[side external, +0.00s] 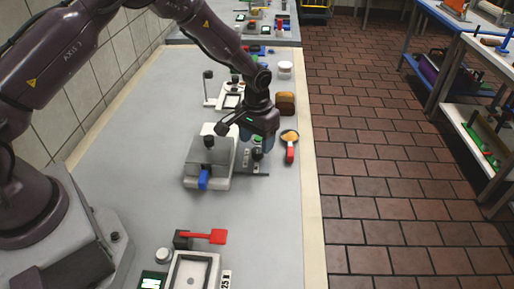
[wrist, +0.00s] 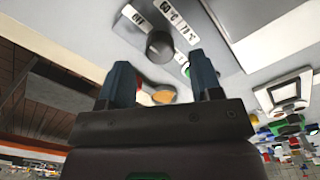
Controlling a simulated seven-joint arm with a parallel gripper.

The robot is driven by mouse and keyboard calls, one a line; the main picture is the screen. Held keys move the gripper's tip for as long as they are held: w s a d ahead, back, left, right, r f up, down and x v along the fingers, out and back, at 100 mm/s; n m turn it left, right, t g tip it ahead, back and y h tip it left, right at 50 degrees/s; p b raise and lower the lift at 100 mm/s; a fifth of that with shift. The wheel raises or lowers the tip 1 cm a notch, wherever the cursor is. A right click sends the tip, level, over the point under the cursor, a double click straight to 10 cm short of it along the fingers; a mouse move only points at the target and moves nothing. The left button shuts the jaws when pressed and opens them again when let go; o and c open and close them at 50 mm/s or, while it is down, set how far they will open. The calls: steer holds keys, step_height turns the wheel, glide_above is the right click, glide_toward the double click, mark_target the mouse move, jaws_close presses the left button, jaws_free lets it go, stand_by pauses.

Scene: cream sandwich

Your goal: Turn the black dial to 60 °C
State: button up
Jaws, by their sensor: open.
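The black dial (wrist: 160,46) sits on a grey panel (wrist: 118,28) in the wrist view. Printed white labels beside it read OFF, 60 °C (wrist: 171,15) and 70 °C (wrist: 188,34). I cannot tell which mark the dial points to. My gripper (wrist: 160,62) is open, its two blue fingers apart, with the dial showing between and beyond the fingertips. I see no contact with it. In the side view my gripper (side external: 257,143) hangs over the right part of the grey machine (side external: 208,165) and partly hides the panel.
An orange-filled spoon with a red handle (side external: 290,150) lies right of the machine. A brown loaf-like block (side external: 285,103) and a white tub (side external: 285,69) stand behind. A white tray device with a red lever (side external: 205,237) is in front. Bare counter (side external: 130,130) lies left.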

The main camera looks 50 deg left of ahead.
mark_target(257, 150)
steer(key=shift+f, duration=1.65)
steer(key=c, duration=0.9)
steer(key=m, duration=0.5)
steer(key=shift+m, duration=0.4)
steer(key=m, duration=0.5)
steer(key=shift+a+r+m, duration=0.1)
steer(key=shift+m, duration=0.3)
